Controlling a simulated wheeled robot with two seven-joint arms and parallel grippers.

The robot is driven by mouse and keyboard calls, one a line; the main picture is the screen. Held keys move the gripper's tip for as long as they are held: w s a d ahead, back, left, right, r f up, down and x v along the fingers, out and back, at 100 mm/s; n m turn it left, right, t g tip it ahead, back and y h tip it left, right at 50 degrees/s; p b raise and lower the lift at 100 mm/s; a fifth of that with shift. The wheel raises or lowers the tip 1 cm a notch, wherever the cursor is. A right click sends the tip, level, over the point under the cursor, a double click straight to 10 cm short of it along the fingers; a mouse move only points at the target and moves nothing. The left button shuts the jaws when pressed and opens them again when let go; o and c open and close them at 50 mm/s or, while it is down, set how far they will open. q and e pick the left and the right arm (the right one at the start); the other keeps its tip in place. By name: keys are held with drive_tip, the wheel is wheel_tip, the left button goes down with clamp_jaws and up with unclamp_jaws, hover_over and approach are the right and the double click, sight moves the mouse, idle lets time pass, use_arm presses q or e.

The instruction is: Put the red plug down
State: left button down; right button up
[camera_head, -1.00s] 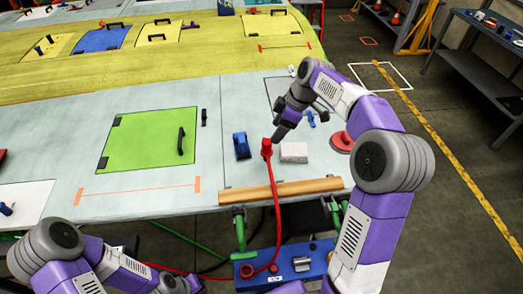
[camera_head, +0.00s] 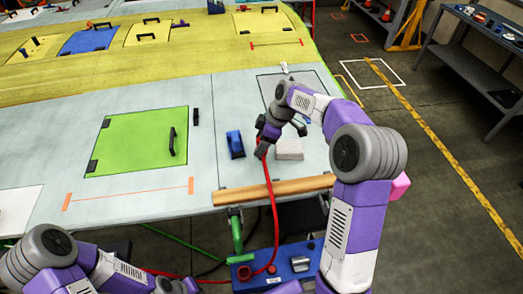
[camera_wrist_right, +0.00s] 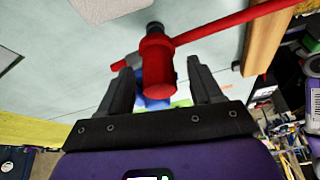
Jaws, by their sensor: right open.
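The red plug (camera_wrist_right: 158,72) stands on the pale wing panel, with its red hose running off to the side in the right wrist view. In that view my right gripper (camera_wrist_right: 160,88) is open, with one finger on each side of the plug; I cannot tell whether either touches it. In the head view my right gripper (camera_head: 262,146) is over the plug's spot and mostly hides it. The red hose (camera_head: 270,190) runs from there over the wooden strip and down the front edge. My left arm shows at the bottom left, its gripper out of frame.
A blue tool (camera_head: 235,144) stands just left of the plug, and a pale block (camera_head: 289,149) lies just right. The wooden strip (camera_head: 280,188) runs along the wing's front edge. A green panel (camera_head: 135,141) lies farther left. A blue box (camera_head: 290,268) sits below the edge.

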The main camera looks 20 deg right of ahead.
clamp_jaws()
idle(0.3)
